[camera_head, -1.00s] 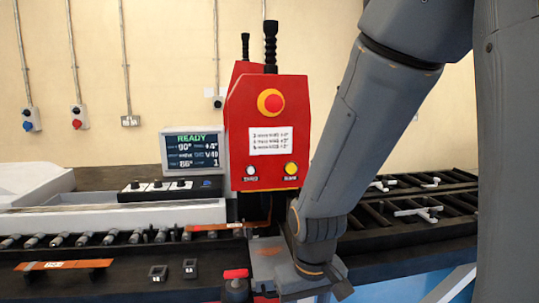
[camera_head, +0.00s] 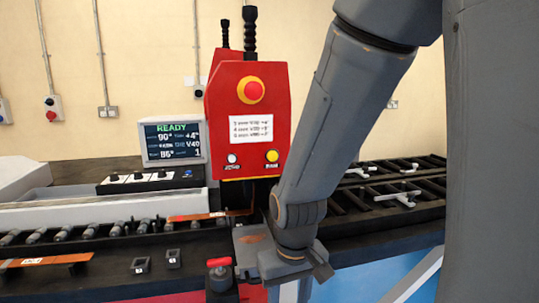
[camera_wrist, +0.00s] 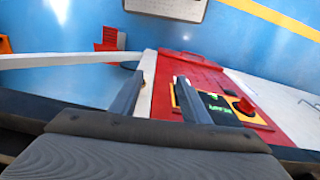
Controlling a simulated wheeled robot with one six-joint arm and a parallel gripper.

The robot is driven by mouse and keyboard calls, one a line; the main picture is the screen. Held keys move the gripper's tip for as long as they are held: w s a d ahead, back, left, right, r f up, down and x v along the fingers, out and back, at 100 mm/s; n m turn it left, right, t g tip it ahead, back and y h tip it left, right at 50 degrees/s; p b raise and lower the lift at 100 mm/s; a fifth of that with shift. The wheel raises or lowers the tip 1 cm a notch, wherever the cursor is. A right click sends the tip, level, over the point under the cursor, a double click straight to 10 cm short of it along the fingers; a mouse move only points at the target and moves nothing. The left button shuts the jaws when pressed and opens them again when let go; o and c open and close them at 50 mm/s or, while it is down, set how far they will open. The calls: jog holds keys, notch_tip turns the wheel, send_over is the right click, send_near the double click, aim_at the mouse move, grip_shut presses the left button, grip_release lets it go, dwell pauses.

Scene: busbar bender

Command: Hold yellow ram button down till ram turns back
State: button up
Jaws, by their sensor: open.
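The yellow ram button (camera_head: 272,156) is at the lower right of the red control box (camera_head: 220,110), with a white button (camera_head: 232,158) to its left. A red stop knob on a yellow ring (camera_head: 250,90) sits above a white label. The display (camera_head: 173,143) reads READY. My arm stands just right of the box, its wrist low in front of the machine, apart from the yellow button. My gripper (camera_wrist: 158,78) shows in the wrist view with its two fingers apart and nothing between them. Its fingertips are hidden in the head view.
A copper bar (camera_head: 48,260) lies at the front left, near two small dark blocks (camera_head: 141,265). A red-topped handle (camera_head: 219,265) stands close left of my wrist. The right roller table (camera_head: 425,205) holds white clamps. The wrist view shows a red panel with a red knob (camera_wrist: 245,106).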

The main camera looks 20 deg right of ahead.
dwell(0.4)
grip_shut()
dwell(1.6)
